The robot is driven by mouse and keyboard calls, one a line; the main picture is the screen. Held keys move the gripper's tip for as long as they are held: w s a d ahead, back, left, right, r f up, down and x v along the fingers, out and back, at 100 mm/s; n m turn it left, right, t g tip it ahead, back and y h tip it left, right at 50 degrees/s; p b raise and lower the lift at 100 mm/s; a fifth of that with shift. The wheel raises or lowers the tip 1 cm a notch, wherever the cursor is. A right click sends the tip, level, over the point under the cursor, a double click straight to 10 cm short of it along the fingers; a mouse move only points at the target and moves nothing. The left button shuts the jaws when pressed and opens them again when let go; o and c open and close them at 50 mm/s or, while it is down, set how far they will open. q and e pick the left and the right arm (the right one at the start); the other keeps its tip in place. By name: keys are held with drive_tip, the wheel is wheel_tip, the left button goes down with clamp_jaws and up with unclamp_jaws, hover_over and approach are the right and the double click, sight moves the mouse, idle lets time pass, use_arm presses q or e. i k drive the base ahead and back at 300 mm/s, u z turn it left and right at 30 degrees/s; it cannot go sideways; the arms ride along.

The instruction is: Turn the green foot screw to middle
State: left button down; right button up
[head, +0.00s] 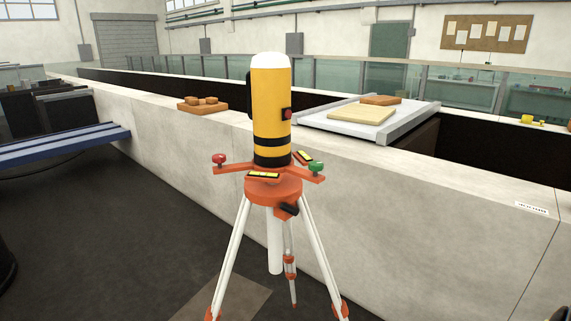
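A yellow cylindrical instrument (271,105) with black bands and a white top stands upright on an orange tripod head (273,188). The green foot screw (316,167) sits on the right arm of the orange base, near its tip. A red foot screw (219,159) sits on the left arm. Two yellow level vials show, one (263,175) at the front of the base and one (304,157) at the back right near the green screw. Their bubbles are too small to read. Neither of my grippers is in view.
White tripod legs (231,252) spread to the floor. A long pale flume wall (420,195) runs close behind the tripod. A grey-railed platform (325,120) with boards lies across the flume. A blue beam (60,145) is at left.

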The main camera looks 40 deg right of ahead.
sight(315, 167)
drive_tip(key=z, duration=1.1)
